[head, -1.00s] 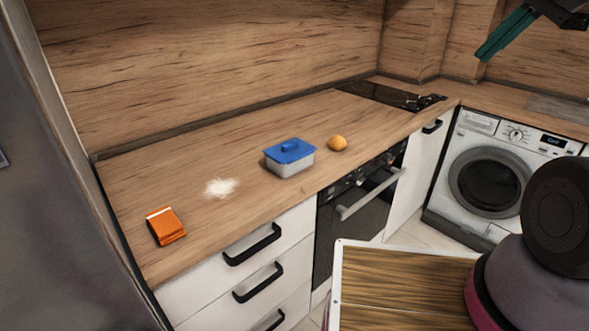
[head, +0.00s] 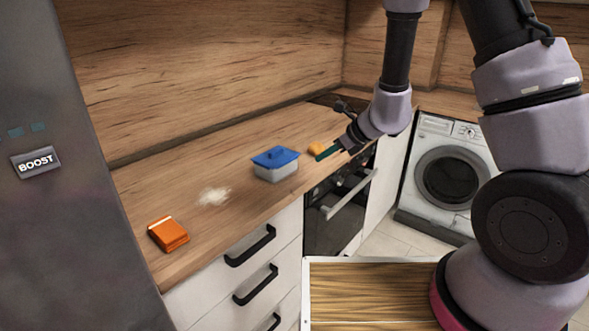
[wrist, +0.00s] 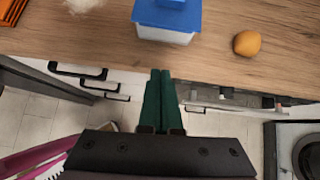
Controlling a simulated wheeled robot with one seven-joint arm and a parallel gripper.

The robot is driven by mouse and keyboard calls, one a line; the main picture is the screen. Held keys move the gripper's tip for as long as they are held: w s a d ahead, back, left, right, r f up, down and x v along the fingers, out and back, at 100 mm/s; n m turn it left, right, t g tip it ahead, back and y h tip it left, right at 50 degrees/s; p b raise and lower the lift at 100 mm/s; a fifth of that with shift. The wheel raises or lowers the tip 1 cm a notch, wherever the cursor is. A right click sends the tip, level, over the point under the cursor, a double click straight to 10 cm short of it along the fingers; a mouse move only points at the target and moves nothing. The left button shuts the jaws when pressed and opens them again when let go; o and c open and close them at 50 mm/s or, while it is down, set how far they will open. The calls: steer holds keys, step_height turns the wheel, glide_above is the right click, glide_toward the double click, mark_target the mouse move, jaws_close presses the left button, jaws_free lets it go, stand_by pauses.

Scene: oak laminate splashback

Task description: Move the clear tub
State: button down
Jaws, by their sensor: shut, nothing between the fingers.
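The clear tub (head: 275,173) with a blue lid (head: 275,157) stands upright on the wooden counter. It also shows at the top of the wrist view (wrist: 166,35), cut off by the frame edge. My gripper (head: 328,153) is to the right of the tub in the head view, apart from it. In the wrist view, its green fingers (wrist: 160,75) are together, empty, just short of the counter's front edge and below the tub in the picture.
An orange fruit (wrist: 247,43) lies right of the tub, partly hidden by my gripper in the head view. White powder (head: 214,196) and an orange packet (head: 168,234) are to the left. The hob (head: 326,101) is behind. Drawer handles (head: 250,246) stick out below the counter.

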mark_target(287, 172)
steer(key=shift+m, duration=0.3)
steer(key=x, duration=0.7)
steer(key=d+f+x, duration=0.1)
steer(key=x, duration=0.3)
steer(key=shift+w+a+r, duration=0.15)
steer(key=shift+w+a, duration=0.65)
steer(key=shift+a, duration=0.15)
steer(key=shift+w+a, duration=0.4)
steer(key=shift+a, duration=0.15)
steer(key=shift+a, duration=0.1)
steer(key=w+a, duration=0.4)
steer(key=a, duration=0.1)
steer(key=w+a, duration=0.4)
steer(key=a, duration=0.1)
steer(key=w+a, duration=0.3)
steer(key=a, duration=0.2)
steer(key=shift+w+a, duration=0.2)
steer(key=shift+w, duration=0.2)
